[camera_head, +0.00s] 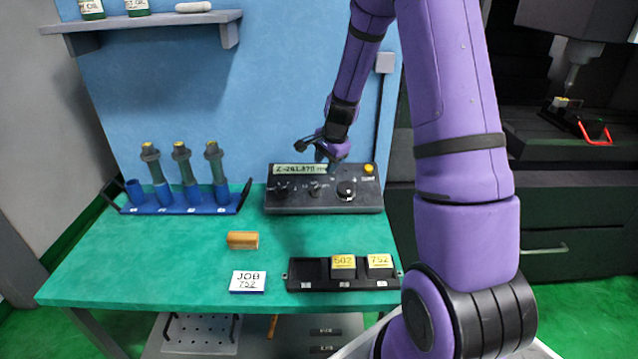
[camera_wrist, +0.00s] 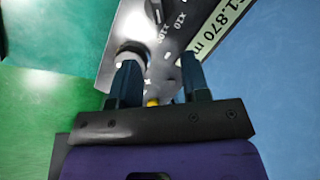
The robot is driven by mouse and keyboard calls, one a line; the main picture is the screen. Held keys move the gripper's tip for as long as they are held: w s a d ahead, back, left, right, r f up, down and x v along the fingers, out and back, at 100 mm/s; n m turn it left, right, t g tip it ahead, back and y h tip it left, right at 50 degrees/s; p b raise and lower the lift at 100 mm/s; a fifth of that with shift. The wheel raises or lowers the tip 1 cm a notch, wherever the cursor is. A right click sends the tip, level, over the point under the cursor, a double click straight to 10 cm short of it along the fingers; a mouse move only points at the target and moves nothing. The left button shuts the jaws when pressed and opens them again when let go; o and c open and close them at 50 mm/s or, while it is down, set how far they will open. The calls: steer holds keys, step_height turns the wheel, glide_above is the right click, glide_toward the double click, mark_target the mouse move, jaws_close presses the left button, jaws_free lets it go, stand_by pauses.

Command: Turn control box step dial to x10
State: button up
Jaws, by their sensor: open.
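The control box (camera_head: 300,207) stands at the back of the green bench, with a display reading Z -261.870. Its step dial (camera_head: 315,188) is the middle knob, between a black left knob and a larger right knob. My gripper (camera_head: 326,160) is open and empty, above the box's upper edge by the display. In the wrist view the fingers (camera_wrist: 160,78) hang over the box face, apart from each other. The x10 and x100 marks (camera_wrist: 170,28) show beyond them, and part of the step dial (camera_wrist: 154,11) shows at the top edge. Its setting is not readable.
The larger knob (camera_wrist: 131,50) lies beside one finger, partly hidden. A yellow button (camera_head: 368,168) is at the box's right. A blue rack (camera_head: 190,206) with tools stands left.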

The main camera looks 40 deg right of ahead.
mark_target(315, 190)
steer(key=x, duration=0.9)
steer(key=shift+a+f, duration=0.1)
steer(key=shift+f, duration=0.15)
jaws_close()
